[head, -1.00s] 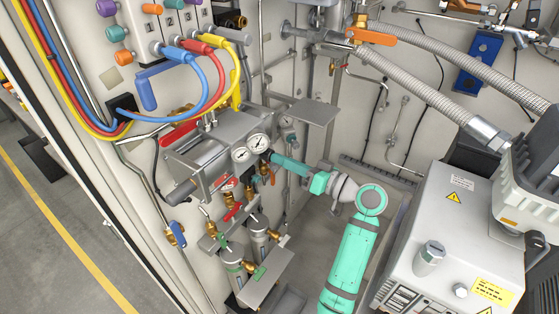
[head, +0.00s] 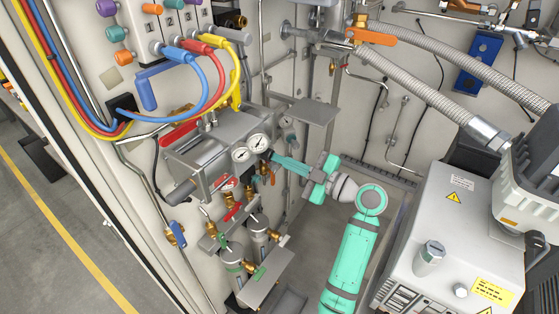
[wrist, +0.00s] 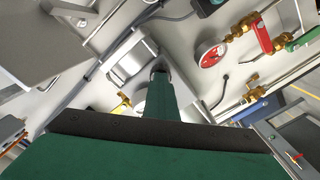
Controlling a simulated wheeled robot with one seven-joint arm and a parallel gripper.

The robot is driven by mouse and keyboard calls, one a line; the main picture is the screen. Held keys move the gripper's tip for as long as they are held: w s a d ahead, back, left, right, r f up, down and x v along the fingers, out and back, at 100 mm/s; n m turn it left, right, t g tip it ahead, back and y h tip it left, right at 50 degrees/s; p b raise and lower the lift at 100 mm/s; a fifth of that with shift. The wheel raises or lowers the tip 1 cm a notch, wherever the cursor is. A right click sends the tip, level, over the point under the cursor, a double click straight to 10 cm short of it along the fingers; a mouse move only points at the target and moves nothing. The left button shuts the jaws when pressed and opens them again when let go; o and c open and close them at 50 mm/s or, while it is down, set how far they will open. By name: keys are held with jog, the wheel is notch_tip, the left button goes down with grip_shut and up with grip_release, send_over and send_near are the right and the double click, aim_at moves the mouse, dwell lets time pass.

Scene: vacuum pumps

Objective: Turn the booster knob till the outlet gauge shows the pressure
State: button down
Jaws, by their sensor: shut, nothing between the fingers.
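The booster is a grey metal box (head: 213,143) on the wall panel in the head view. Two white dial gauges, a left one (head: 241,154) and a right one (head: 258,142), face out at its right end. Their readings are too small to tell, and I cannot tell which is the outlet gauge. My gripper (head: 273,157) is shut and empty, its tips close to the box's right end just below the right gauge. In the wrist view the shut fingers (wrist: 160,75) point at a grey metal housing (wrist: 130,62). I cannot make out the knob; the fingers may hide it.
Red-handled valves and a red-marked gauge (wrist: 211,54) lie close to the gripper in the wrist view. Two metal canisters (head: 232,258) stand below the booster. A grey shelf plate (head: 304,110) juts out above right. A white pump unit (head: 450,235) stands at right.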

jog(key=c, duration=2.1)
grip_release()
jog(key=shift+d, duration=0.1)
jog(key=shift+v, duration=0.95)
